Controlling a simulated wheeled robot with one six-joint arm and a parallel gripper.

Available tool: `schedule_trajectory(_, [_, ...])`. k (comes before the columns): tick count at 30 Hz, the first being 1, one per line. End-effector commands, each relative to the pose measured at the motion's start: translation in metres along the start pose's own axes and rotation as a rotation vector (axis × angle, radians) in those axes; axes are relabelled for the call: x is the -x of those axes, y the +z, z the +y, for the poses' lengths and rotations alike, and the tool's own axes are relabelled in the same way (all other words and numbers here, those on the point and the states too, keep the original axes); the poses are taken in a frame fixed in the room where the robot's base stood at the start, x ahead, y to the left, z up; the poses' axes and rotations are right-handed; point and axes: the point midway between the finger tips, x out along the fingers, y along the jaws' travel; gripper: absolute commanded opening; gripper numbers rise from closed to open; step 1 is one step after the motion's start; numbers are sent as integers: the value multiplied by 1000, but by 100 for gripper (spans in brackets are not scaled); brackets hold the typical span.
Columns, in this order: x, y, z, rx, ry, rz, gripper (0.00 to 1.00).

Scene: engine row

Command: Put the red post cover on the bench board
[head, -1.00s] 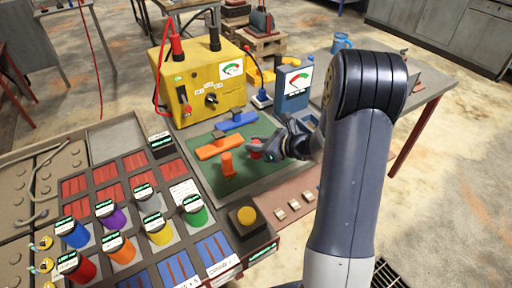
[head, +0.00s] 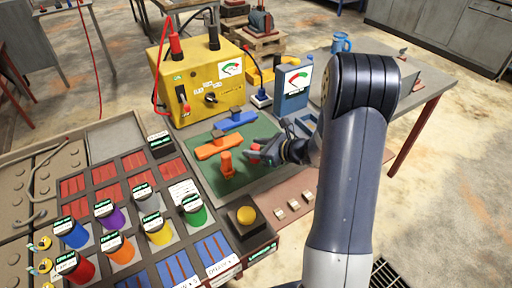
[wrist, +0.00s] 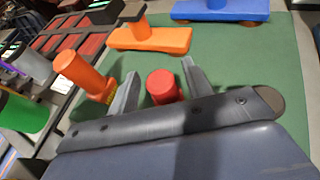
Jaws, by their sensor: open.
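The red post cover (wrist: 163,86) is a short red cylinder, seen in the wrist view between the two fingers of my gripper (wrist: 160,70). The fingers are open, with a gap showing at each side of it. In the head view the red cover (head: 254,150) shows only partly beside my gripper (head: 264,153), whose fingers hide the rest. The cover is over the green bench board (head: 208,178); whether it touches the board is hard to tell. The green board (wrist: 235,85) also fills much of the wrist view.
An orange cylinder (head: 227,163) stands left of my gripper. An orange bar (head: 218,147) and a blue bar (head: 236,121) lie behind it. A yellow meter box (head: 205,85) and a blue gauge (head: 292,88) stand farther back. Coloured caps fill the rack at left.

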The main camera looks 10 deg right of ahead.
Motion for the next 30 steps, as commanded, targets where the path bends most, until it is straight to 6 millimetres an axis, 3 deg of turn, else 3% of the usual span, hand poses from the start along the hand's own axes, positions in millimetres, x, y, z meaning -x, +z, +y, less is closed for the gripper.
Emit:
schedule_trajectory(7, [3,6,0,0,0,0,47])
schedule_trajectory(21, [96,2,-1,0,-5,1,47])
schedule_trajectory(30, [121,3,0,0,-1,0,47])
